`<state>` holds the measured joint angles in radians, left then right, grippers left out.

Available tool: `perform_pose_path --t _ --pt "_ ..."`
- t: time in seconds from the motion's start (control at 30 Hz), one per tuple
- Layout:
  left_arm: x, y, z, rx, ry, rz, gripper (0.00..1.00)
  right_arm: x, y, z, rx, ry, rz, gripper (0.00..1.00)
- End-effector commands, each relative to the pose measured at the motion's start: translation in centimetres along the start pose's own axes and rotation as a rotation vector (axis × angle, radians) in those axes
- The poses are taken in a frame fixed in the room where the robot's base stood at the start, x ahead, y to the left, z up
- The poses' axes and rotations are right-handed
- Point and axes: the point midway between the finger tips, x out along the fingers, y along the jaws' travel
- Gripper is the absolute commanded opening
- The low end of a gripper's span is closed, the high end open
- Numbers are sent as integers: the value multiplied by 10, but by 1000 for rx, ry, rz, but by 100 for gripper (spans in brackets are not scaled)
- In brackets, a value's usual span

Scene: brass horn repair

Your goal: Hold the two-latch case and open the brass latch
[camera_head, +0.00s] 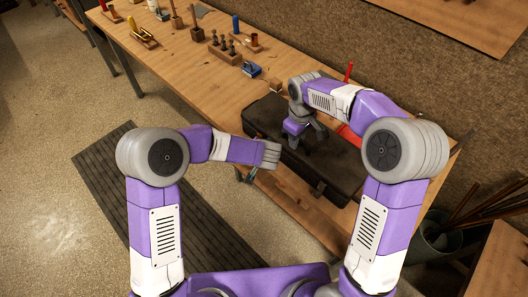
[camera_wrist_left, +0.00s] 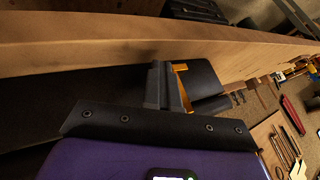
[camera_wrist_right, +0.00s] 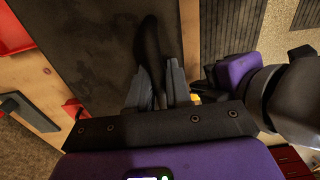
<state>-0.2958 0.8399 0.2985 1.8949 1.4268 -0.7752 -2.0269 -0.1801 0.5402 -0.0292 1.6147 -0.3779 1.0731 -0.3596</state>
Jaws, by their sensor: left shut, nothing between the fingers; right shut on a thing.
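The black case (camera_head: 325,172) lies flat on the bench, lid down. My right gripper (camera_head: 308,140) is above its top. In the right wrist view its fingers (camera_wrist_right: 157,88) are shut on the case's dark handle (camera_wrist_right: 150,45). My left gripper (camera_head: 270,156) is at the case's left front side. In the left wrist view its fingers (camera_wrist_left: 165,85) are together and hold nothing. A brass-coloured strip (camera_wrist_left: 182,78) shows right beside them; I cannot tell whether it is the brass latch or whether they touch. A small fitting (camera_head: 320,188) shows on the case's front edge.
The wooden bench (camera_head: 185,70) carries small tools and blocks along its back left, including a blue block (camera_head: 251,69) and a wooden rack (camera_head: 224,50). Red items stand behind and right of the case. A bucket (camera_head: 432,240) with rods stands at right.

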Motion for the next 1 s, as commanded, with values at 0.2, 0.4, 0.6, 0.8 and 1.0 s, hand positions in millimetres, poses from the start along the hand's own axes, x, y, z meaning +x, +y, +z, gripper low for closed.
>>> perform_pose_path --t 0.2,0.4,0.6,0.8,1.0 --pt "-2 2 1 0 -3 -7 0 0 0 1 1 -2 0 0" --pt "-18 34 -1 6 1 0 0 0 0 1 0 -2 0 0" --pt "-65 35 -2 -1 5 -2 0 0 1 1 1 -3 0 0" --pt "-101 35 -1 -1 3 -1 0 0 0 1 0 -3 0 0" --pt "-117 36 -1 0 0 -1 0 0 0 1 0 -3 0 0"
